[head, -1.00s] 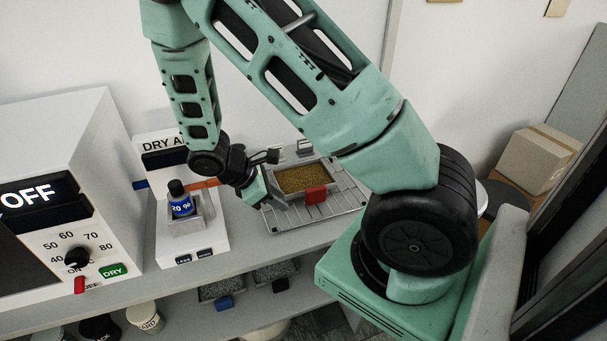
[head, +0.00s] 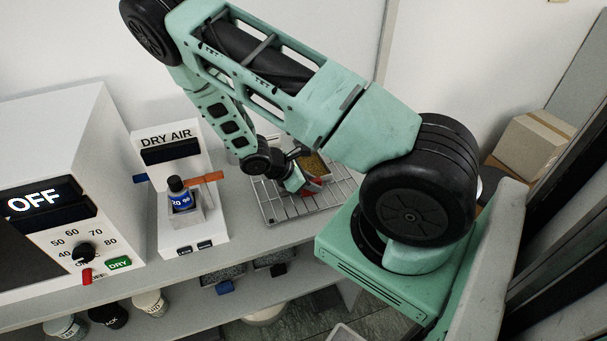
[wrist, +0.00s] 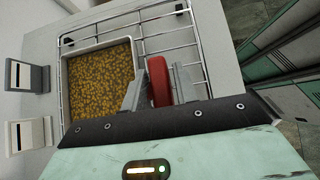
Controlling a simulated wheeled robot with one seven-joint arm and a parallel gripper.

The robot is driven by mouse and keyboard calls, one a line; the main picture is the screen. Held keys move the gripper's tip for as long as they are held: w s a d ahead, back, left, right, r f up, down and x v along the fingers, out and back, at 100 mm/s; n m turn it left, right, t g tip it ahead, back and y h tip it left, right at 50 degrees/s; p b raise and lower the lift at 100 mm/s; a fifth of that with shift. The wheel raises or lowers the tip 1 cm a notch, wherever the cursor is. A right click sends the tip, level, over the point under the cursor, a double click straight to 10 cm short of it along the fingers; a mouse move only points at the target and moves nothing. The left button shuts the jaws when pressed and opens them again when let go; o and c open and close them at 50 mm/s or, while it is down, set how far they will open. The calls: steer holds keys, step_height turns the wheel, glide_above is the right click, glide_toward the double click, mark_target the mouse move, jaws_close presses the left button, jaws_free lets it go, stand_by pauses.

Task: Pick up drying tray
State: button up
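The drying tray (wrist: 98,78) is a shallow metal pan of yellow-brown granules with a red handle (wrist: 158,82) on one side. It rests on a wire rack on the bench; in the head view the tray (head: 316,165) is partly hidden by my arm. My gripper (wrist: 160,72) is at the handle, with one finger on each side of it. The fingers stand apart, with the left finger very near the handle and the tray wall. Whether they touch the handle is hard to tell. In the head view my gripper (head: 303,184) is low over the tray's near side.
The wire rack (head: 275,209) extends around the tray. Left of it stand a dry air unit (head: 205,235) with a blue-labelled bottle (head: 180,197) and a white oven (head: 60,170) reading OFF. More trays (head: 222,275) and jars sit on the shelf below.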

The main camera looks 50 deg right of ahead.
jaws_close()
steer(key=shift+r, duration=0.1)
step_height(320, 180, up, 9)
steer(key=shift+r+b, duration=0.1)
steer(key=shift+b, duration=1)
steer(key=shift+r, duration=0.3)
